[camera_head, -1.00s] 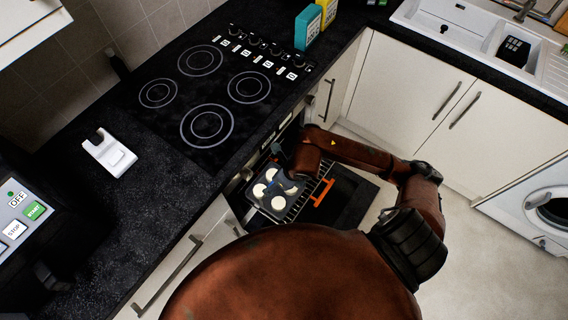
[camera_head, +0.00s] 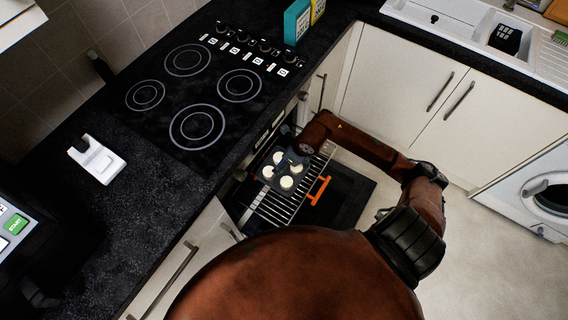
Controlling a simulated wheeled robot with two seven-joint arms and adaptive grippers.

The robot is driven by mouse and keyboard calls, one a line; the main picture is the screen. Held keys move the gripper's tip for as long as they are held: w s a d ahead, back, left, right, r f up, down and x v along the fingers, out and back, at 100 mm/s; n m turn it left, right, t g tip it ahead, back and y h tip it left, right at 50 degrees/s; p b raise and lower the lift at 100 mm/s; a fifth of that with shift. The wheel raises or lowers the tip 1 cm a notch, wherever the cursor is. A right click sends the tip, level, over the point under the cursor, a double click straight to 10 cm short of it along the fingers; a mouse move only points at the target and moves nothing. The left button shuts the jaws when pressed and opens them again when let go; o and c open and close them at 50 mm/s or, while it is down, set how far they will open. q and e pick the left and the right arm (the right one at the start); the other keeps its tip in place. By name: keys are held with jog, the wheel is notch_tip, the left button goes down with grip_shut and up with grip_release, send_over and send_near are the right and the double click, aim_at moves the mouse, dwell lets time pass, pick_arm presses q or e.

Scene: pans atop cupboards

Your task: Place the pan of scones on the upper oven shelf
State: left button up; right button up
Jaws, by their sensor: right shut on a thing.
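The pan of scones (camera_head: 267,185), a dark pan with several pale round scones (camera_head: 286,183), is at the oven front below the hob. My right gripper (camera_head: 293,153) is shut on the pan's far edge; my own arm partly hides its fingers. The wire oven shelf (camera_head: 274,208) shows below and around the pan, pulled out over the open oven door (camera_head: 345,200). I cannot tell whether the pan touches the shelf. The oven's inside is hidden under the worktop. My left gripper is not in view.
An orange bar (camera_head: 319,190) lies beside the shelf. The black hob (camera_head: 215,85) and worktop (camera_head: 150,215) overhang the oven on the left. Cupboards (camera_head: 395,85) stand behind, a washing machine (camera_head: 535,195) at right. The floor between is clear.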

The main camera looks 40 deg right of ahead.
notch_tip(320, 180, down, 4)
jog(key=shift+w+d+r+b, duration=0.1)
jog(key=shift+d+r+b, duration=0.1)
jog(key=shift+b, duration=0.25)
jog(key=o, duration=2.1)
jog(key=shift+c, duration=0.2)
jog(key=p+v, duration=0.2)
jog(key=v, duration=1)
jog(key=shift+p, duration=0.35)
